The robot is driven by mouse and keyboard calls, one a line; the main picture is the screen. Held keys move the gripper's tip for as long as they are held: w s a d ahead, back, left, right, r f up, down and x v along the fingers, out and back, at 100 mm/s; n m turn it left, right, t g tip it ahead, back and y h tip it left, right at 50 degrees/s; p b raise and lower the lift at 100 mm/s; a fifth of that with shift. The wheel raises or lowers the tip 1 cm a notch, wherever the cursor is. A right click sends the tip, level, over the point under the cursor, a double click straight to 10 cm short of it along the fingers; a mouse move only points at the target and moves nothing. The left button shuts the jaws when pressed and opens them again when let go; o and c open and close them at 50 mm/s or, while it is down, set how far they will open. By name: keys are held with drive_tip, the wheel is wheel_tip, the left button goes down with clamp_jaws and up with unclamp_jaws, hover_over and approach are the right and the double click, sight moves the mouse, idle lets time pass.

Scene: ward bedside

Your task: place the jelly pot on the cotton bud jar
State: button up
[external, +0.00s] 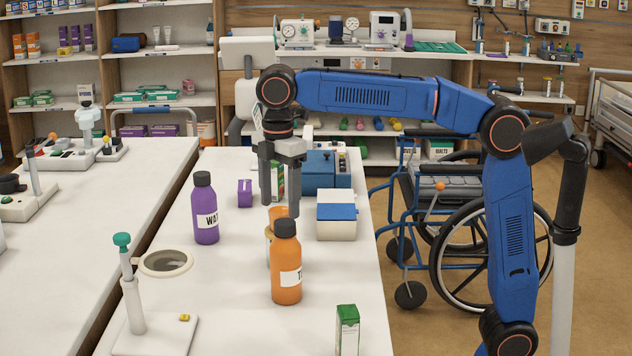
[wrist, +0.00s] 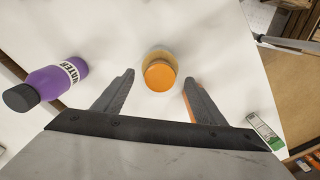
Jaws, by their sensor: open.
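An orange round pot, seemingly the jelly pot (wrist: 159,76), shows from above in the wrist view. A wider, pale tan rim, seemingly the cotton bud jar (wrist: 158,54), shows behind and around it. In the external view the orange pot (external: 279,213) appears to stand on the tan jar (external: 268,233). An orange bottle hides most of the jar and the contact between them. My gripper (external: 280,206) points down over the pot. In the wrist view its fingers (wrist: 159,78) are apart, one on each side of the pot, with gaps visible.
The orange bottle (external: 286,270) stands close in front. A purple water bottle (external: 205,212) stands left, a small purple box (external: 245,193) behind. A white-and-blue box (external: 336,222) is right. A green-and-white carton (external: 347,330) is near the front. White table surface between them is clear.

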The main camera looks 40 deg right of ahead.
sight(280, 206)
wheel_tip(280, 206, up, 9)
drive_tip(key=shift+f, duration=0.15)
drive_tip(key=s+d+f+m+t, duration=0.15)
drive_tip(key=d+f+m, duration=0.3)
drive_tip(key=d, duration=0.85)
drive_tip(key=s+d+f+m+t, duration=0.1)
drive_tip(key=s+d+f+m, duration=0.4)
drive_tip(key=d, duration=0.8)
drive_tip(key=s+d+f+m, duration=0.2)
drive_tip(key=s+d+f, duration=0.2)
drive_tip(key=f, duration=0.3)
drive_tip(key=s+d+f+m+t, duration=0.1)
drive_tip(key=s+d+f+m, duration=0.2)
drive_tip(key=d+f, duration=0.3)
drive_tip(key=s+d+f+m+t, duration=0.1)
drive_tip(key=s+d+f+m, duration=0.2)
drive_tip(key=f, duration=0.6)
drive_tip(key=s+d, duration=0.2)
drive_tip(key=s, duration=0.1)
drive_tip(key=shift+d+f, duration=0.15)
drive_tip(key=shift+d, duration=0.15)
drive_tip(key=shift+m, duration=0.25)
